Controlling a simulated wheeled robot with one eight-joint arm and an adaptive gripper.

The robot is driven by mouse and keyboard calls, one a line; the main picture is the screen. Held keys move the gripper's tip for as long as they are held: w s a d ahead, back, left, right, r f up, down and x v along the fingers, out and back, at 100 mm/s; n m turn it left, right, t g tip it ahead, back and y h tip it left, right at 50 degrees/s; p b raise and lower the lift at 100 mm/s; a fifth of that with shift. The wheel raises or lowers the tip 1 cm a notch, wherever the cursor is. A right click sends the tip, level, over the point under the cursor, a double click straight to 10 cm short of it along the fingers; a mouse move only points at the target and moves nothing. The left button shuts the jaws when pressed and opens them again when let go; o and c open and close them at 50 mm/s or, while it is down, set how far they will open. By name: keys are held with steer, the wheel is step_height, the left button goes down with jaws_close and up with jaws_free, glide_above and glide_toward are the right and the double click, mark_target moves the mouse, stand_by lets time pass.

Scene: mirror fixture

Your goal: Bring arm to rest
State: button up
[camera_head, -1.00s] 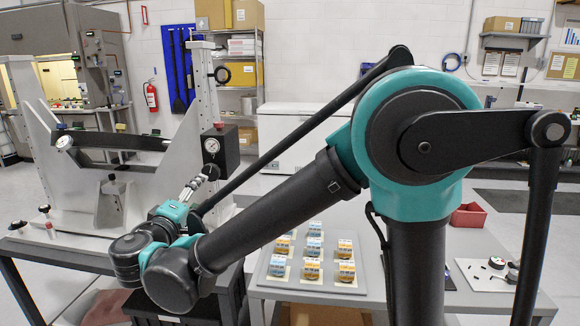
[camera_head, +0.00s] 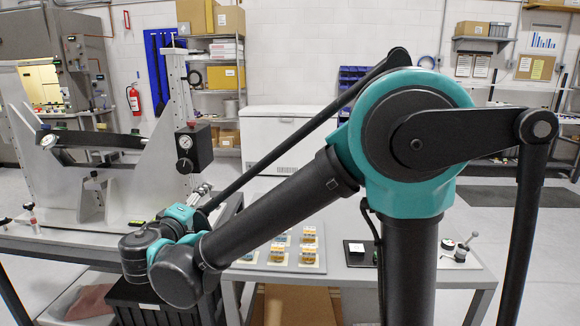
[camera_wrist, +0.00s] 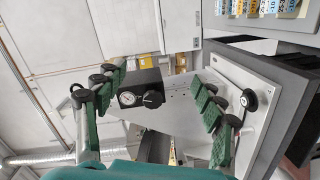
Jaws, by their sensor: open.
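My arm (camera_head: 275,222) reaches down to the left in the head view, with its wrist in front of the left table. My gripper (camera_wrist: 160,85) shows in the wrist view with its green-padded fingers spread apart and nothing between them. In the head view the gripper is small and partly hidden behind the wrist. The white fixture (camera_head: 172,115) stands on the left table, with a dark mirror bar (camera_head: 120,141) across it. A black gauge box (camera_head: 193,148) is on its right upright. In the wrist view the gauge box (camera_wrist: 139,93) appears beyond the fingers, apart from them.
A grey table (camera_head: 402,275) stands behind my arm. It bears several blue and yellow blocks (camera_head: 307,244), partly hidden by the arm, a black block (camera_head: 357,252) and a plate with a lever (camera_head: 461,253). A black crate (camera_head: 140,308) is below my wrist. Floor is clear at right.

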steer(key=w+d+f+m+g+h, duration=0.1)
steer(key=w+d+f+m+g, duration=0.15)
steer(key=d+f, duration=0.45)
steer(key=w+d+f+m+g+h, duration=0.1)
steer(key=d+f+g, duration=0.2)
steer(key=d, duration=0.9)
steer(key=w+d+f+m+g+h, duration=0.1)
steer(key=d+f+m+g, duration=0.2)
steer(key=d, duration=0.6)
steer(key=s+d+f+m+g+y, duration=0.4)
steer(key=s+d+f+m+y, duration=0.1)
steer(key=s+d+f, duration=0.8)
steer(key=shift+s+d+f+m, duration=0.3)
steer(key=shift+s+d+m, duration=0.2)
steer(key=shift+s, duration=0.1)
